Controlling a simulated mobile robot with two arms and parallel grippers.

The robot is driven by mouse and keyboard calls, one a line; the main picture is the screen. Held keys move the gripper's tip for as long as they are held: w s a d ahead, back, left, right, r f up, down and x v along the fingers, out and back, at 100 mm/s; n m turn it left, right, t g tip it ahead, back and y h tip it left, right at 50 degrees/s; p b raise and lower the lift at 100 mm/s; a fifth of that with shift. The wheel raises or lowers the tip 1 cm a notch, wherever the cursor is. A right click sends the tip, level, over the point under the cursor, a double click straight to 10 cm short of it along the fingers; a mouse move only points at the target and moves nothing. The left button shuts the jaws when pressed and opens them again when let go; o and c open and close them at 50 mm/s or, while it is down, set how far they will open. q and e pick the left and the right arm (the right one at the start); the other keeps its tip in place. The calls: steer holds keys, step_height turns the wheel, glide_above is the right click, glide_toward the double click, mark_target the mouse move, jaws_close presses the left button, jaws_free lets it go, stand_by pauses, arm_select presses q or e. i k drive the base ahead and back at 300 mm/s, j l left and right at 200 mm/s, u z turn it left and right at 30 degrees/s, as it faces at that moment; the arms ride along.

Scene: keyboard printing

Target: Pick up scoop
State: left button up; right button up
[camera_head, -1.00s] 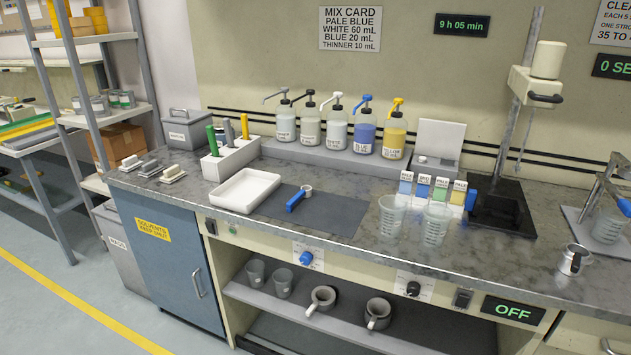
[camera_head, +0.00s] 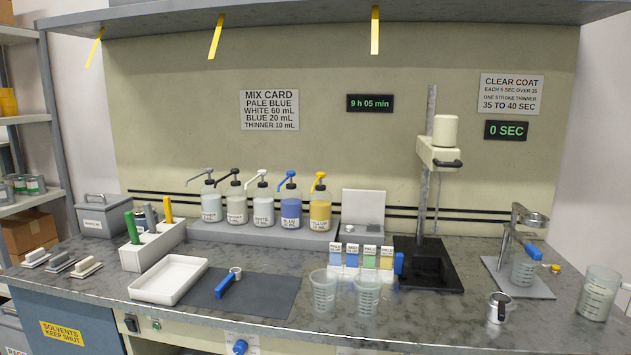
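A small scoop (camera_head: 228,284) with a blue handle and a round metal bowl lies on the dark grey mat (camera_head: 264,296), near the mat's left part. Its handle points toward the front left and its bowl toward the back right. Nothing touches it from above. Neither of my grippers shows in the head view.
A white tray (camera_head: 147,291) lies left of the mat. Two clear cups (camera_head: 323,297) stand right of it. Pump bottles (camera_head: 291,212) line the back shelf. A mixer stand (camera_head: 423,262), a metal cup (camera_head: 499,310) and a glass beaker (camera_head: 597,298) stand farther right.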

mark_target(228, 282)
steer(key=i+u, duration=0.1)
steer(key=i, duration=1)
